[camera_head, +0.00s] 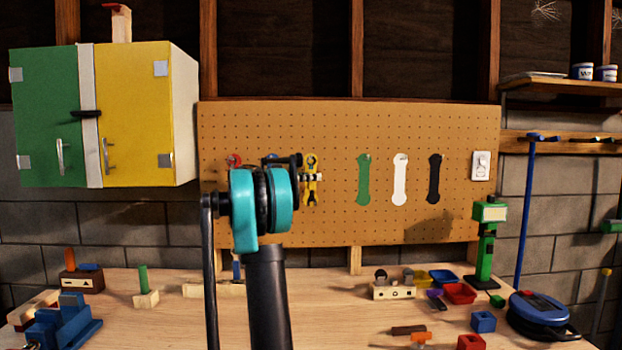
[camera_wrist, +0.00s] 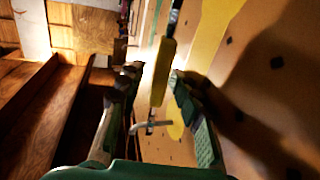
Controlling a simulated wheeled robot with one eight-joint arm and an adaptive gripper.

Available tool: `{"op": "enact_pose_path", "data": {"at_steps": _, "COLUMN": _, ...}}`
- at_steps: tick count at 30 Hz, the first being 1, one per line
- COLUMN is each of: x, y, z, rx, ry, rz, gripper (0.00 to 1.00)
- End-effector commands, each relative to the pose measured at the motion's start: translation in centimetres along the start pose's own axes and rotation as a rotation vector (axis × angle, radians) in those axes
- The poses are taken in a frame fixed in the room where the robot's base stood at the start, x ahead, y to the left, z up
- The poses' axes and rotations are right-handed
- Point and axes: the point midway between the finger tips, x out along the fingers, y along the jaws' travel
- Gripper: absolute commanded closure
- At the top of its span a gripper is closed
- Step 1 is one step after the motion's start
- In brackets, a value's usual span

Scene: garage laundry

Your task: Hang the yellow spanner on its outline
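The yellow spanner (camera_head: 311,191) is upright in front of the pegboard, partly covered by my gripper. In the wrist view the spanner (camera_wrist: 161,73) appears edge-on between my fingers. My gripper (camera_wrist: 153,76) looks open around it: a gap shows on the left finger's side, and the right finger is close beside the spanner. The yellow outline (camera_wrist: 213,24) is on the board just behind the spanner. A metal hook (camera_wrist: 148,125) sticks out from the board near the spanner's end. I cannot tell whether the spanner sits on the hook.
The pegboard (camera_head: 330,130) has green (camera_head: 364,180), white (camera_head: 400,180) and black (camera_head: 434,178) outlines to the right. My arm covers part of the board's left side. A green and yellow cabinet (camera_head: 135,115) hangs at left. The workbench (camera_head: 330,300) below holds blocks and small trays.

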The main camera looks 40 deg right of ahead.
Motion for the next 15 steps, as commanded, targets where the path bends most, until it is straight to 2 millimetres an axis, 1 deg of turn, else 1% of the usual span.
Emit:
{"op": "enact_pose_path", "data": {"at_steps": 5, "x": -1.2, "y": -0.1, "z": 0.0, "rx": 0.0, "ry": 0.0, "rz": -0.003, "gripper": 0.63}}
{"op": "enact_pose_path", "data": {"at_steps": 8, "x": -2.9, "y": -0.1, "z": 0.0, "rx": 0.0, "ry": 0.0, "rz": -0.004, "gripper": 0.63}}
{"op": "enact_pose_path", "data": {"at_steps": 15, "x": -7.8, "y": -0.1, "z": 0.0, "rx": 0.0, "ry": 0.0, "rz": -0.004, "gripper": 0.63}}
